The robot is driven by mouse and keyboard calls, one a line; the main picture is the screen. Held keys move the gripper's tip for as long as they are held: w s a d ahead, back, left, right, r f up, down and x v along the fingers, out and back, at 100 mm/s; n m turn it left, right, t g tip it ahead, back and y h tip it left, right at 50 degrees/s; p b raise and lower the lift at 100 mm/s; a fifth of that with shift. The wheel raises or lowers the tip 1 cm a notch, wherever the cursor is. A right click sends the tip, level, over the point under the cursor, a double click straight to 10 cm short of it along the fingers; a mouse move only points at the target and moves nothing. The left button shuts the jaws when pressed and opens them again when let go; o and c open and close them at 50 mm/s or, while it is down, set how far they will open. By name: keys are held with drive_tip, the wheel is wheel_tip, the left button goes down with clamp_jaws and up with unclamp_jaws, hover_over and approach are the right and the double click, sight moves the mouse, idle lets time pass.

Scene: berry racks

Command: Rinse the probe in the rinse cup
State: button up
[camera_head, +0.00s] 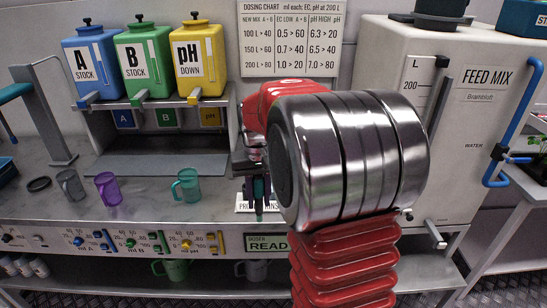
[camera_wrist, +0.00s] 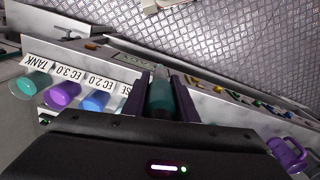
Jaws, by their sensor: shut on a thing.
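My gripper (camera_head: 258,188) is shut on the probe, a teal-green stick that points down in the head view (camera_head: 259,208). In the wrist view the probe (camera_wrist: 161,95) sits between the two dark fingers. Below it in the head view is a white label (camera_head: 244,206), partly hidden by the probe and arm. The wrist view shows a row of small cups beside labels: teal (camera_wrist: 30,86) by TANK, purple (camera_wrist: 62,95) and blue (camera_wrist: 96,100) by the EC labels. A label ending in "SE" (camera_wrist: 124,91) stands by my gripper; its cup is mostly hidden, so I cannot tell its contents.
On the bench are a grey cup (camera_head: 71,186), a purple cup (camera_head: 107,189) and a teal mug (camera_head: 187,186). Stock tanks (camera_head: 146,62) stand behind, and the feed mix tank (camera_head: 470,110) is at right. My arm hides the bench's middle right.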

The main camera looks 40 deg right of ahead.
drive_tip(key=w+a+f+n, duration=0.2)
drive_tip(key=w+a+f, duration=0.2)
drive_tip(key=a, duration=0.5)
drive_tip(key=w+a+f+n, duration=0.2)
drive_tip(key=w+a+f, duration=0.2)
drive_tip(key=a, duration=0.5)
wheel_tip(320, 180, down, 2)
drive_tip(key=shift+a+f+n, duration=0.15)
drive_tip(key=shift+a+n, duration=0.05)
drive_tip(key=shift+n, duration=0.1)
